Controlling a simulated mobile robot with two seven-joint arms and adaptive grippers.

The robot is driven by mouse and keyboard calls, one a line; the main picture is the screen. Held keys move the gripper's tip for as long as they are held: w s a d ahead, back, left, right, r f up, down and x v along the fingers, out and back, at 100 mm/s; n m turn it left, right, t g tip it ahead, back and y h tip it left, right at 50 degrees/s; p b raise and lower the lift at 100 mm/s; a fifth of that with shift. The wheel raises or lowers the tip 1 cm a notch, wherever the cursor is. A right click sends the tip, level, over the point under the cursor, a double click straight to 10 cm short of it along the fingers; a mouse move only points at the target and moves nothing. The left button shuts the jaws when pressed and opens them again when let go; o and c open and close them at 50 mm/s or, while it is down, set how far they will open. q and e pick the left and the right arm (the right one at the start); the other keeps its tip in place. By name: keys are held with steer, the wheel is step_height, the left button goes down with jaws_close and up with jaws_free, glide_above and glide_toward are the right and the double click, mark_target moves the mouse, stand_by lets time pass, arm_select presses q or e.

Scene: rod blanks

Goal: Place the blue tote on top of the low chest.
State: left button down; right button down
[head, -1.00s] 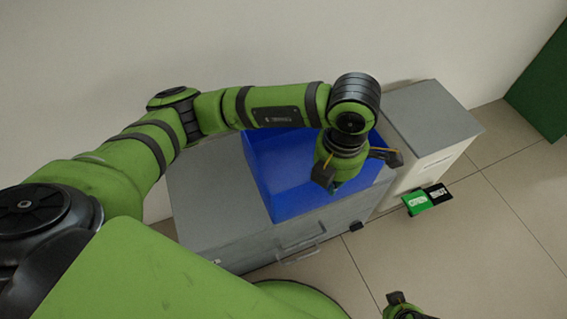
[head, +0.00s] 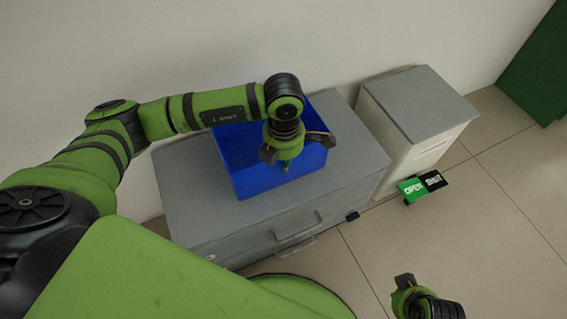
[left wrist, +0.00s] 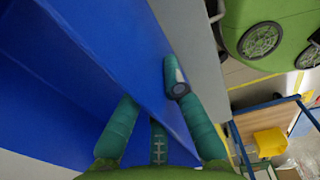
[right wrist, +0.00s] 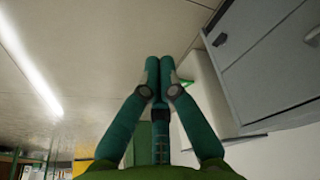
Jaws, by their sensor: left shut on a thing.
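The blue tote (head: 262,180) is over the top of the grey low chest (head: 345,150), toward its back middle. It looks level, with its base at or very near the chest top; I cannot tell if it touches. My left gripper (head: 286,166) is shut on the tote's near wall. In the left wrist view the fingers straddle the tote's wall (left wrist: 120,70), and one fingertip is hidden behind it. My right gripper (right wrist: 158,62) is empty with its fingertips together; it also shows at the bottom of the head view (head: 405,284), away from the chest.
A pale cabinet with a grey top (head: 418,100) stands right of the chest. A green and black OPEN/SHUT sign (head: 421,187) is by its base. A wall is behind. The tiled floor (head: 480,240) at right is clear. A dark green panel (head: 540,75) stands far right.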

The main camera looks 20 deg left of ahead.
arm_select(q)
steer(key=shift+f, duration=0.2)
arm_select(e)
steer(key=shift+r, duration=0.2)
arm_select(q)
steer(key=c, duration=1.4)
jaws_free()
arm_select(e)
steer(key=shift+s+r, duration=0.1)
steer(key=shift+r, duration=0.1)
arm_select(q)
steer(key=shift+r, duration=0.1)
